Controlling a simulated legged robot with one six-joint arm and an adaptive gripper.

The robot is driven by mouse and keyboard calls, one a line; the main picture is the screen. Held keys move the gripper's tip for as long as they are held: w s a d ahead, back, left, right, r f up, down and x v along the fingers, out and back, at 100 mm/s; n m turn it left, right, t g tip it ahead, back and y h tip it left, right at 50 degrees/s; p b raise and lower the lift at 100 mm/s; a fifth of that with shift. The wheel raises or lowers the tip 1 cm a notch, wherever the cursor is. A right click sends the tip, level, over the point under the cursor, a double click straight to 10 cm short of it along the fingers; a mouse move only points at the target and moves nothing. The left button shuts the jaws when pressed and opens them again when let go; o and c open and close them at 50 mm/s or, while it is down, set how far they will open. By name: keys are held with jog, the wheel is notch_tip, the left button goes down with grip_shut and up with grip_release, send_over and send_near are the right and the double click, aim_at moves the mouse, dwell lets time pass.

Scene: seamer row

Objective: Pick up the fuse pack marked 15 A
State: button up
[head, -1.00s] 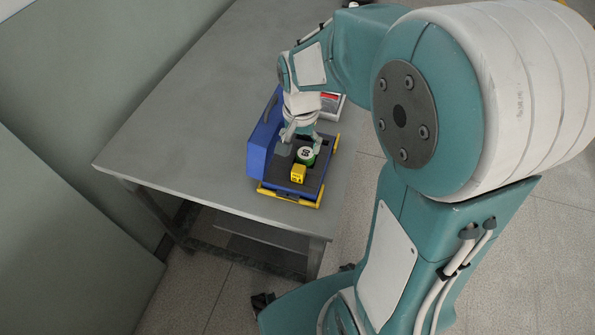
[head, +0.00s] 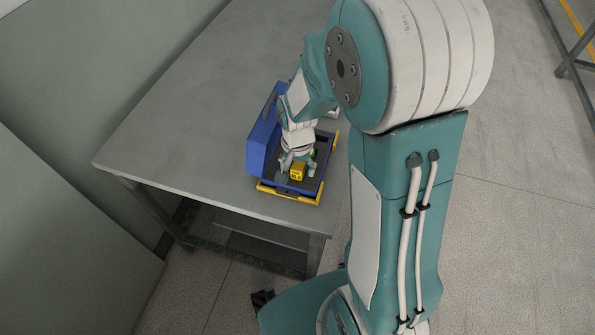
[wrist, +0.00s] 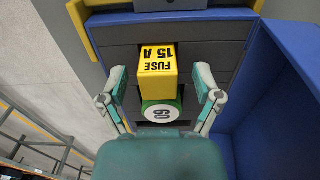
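The fuse pack (wrist: 157,64) is a yellow block marked "FUSE 15 A" in the wrist view, where its lettering is upside down. It stands in the dark inside of a blue toolbox (head: 263,143), and it also shows in the head view (head: 297,172). My gripper (wrist: 161,86) is open, with one finger on each side of the pack's near end. Gaps show between both fingers and the pack, and nothing is held. In the head view my gripper (head: 297,164) is over the toolbox beside the pack.
A green roll with a white face marked 60 (wrist: 161,113) lies right beside the pack, between it and my gripper's palm. The toolbox has yellow edge bars (head: 288,194) and a raised blue lid. The grey table (head: 190,110) is clear on the left.

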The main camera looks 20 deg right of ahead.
grip_shut()
jog(key=shift+r, duration=0.1)
jog(key=shift+r, duration=0.2)
notch_tip(320, 180, up, 2)
jog(key=shift+r, duration=0.1)
jog(key=s+a+r, duration=0.1)
jog(key=s+r, duration=0.9)
jog(key=s, duration=0.4)
jog(key=shift+a+r, duration=0.15)
jog(key=shift+a, duration=0.1)
